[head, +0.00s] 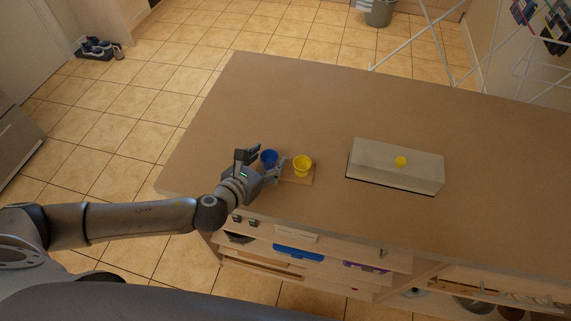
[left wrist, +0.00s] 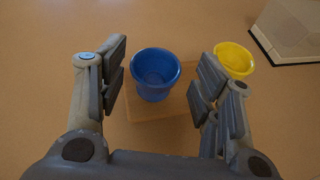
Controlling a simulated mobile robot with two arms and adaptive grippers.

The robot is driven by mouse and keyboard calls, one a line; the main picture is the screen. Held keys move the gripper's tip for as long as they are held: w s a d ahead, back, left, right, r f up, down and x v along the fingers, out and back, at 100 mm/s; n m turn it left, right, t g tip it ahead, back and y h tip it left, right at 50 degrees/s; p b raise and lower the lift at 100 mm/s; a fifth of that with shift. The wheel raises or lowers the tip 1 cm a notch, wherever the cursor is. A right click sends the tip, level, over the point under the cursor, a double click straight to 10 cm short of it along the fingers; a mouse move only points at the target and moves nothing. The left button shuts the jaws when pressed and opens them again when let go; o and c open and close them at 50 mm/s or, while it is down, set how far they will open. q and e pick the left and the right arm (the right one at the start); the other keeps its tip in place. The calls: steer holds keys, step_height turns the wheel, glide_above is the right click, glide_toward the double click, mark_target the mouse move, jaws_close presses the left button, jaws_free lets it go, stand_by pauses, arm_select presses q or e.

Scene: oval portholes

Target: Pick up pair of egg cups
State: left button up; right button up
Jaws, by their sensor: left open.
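A blue egg cup (head: 268,158) and a yellow egg cup (head: 303,164) stand upright on a small wooden board (head: 299,179) on the counter. My left gripper (head: 262,164) is open at the blue cup, with its fingers to either side. In the left wrist view the blue cup (left wrist: 155,74) shows between and slightly beyond the open fingers (left wrist: 160,85), nothing gripped. The yellow cup (left wrist: 234,60) is just outside the right finger, partly hidden behind it. I cannot tell whether that finger touches it. My right gripper is not in view.
The counter behind the cups is clear. Open drawers and shelves (head: 300,252) lie below the front edge.

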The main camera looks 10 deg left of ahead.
arm_select(q)
steer(key=shift+x, duration=1.25)
steer(key=c, duration=1.2)
